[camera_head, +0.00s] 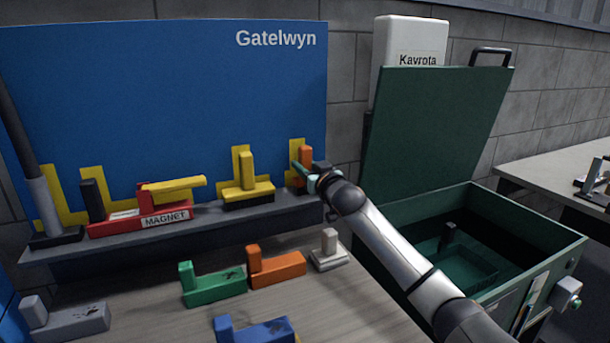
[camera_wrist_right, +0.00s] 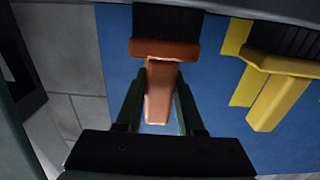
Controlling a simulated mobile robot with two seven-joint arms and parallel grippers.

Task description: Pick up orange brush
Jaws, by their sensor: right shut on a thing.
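The orange brush (camera_head: 306,153) stands at the right end of the grey shelf, in front of a yellow patch on the blue board. In the right wrist view the orange brush (camera_wrist_right: 164,50) has a flat orange head, dark bristles and an orange handle. My right gripper (camera_head: 314,169) reaches it from the right. Its two fingers (camera_wrist_right: 158,100) are on either side of the handle, shut on it. In the head view the gripper hides the brush's lower part, so I cannot tell whether the bristles touch the shelf. My left gripper is not in view.
A yellow brush (camera_head: 247,182) stands left of the orange one on the shelf (camera_head: 275,212). A red magnet block (camera_head: 120,222) is further left. An orange block (camera_head: 276,267) and several other blocks lie on the table below. An open green chest (camera_head: 545,240) is at right.

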